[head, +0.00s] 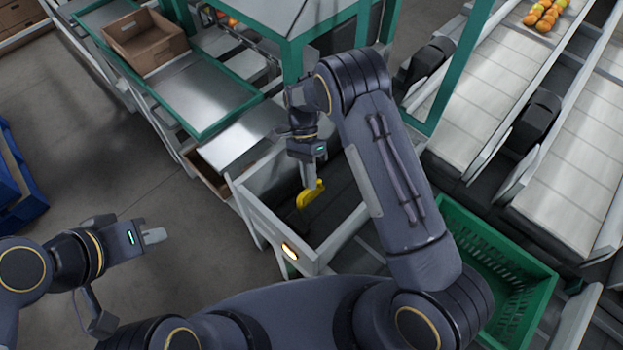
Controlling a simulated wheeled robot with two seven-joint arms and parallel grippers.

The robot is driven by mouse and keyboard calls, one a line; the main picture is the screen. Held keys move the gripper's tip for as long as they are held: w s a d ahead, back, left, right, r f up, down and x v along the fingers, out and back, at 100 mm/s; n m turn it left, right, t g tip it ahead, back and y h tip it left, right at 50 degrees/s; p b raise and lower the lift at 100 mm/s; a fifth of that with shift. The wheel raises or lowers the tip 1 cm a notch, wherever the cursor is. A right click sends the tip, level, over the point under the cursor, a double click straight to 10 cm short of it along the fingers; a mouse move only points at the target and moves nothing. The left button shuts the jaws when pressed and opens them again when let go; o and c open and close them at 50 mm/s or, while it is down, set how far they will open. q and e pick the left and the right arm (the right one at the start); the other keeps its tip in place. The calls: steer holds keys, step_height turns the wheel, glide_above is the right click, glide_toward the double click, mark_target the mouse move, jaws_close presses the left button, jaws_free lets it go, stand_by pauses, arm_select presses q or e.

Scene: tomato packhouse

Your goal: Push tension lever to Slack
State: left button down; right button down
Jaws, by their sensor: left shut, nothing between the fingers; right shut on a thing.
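The tension lever appears to be the yellow curved piece (303,200) inside a grey-walled bay in the middle of the head view. My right gripper (309,181) reaches down into the bay and is shut on this yellow lever. The gripper body covers the lever's upper part, and its pivot cannot be made out. No Slack marking is readable. My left gripper (154,236) is shut and empty, out over the floor at the left, well apart from the bay.
The grey bay wall (262,222) carries a lit orange lamp (290,251). A green crate (530,318) stands at the right, below pale conveyor lanes (480,100) with tomatoes (540,14). A cardboard box (145,40) sits at upper left.

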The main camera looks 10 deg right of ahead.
steer(key=shift+f, duration=0.15)
steer(key=c, duration=1.5)
jaws_free()
steer(key=shift+o, duration=0.2)
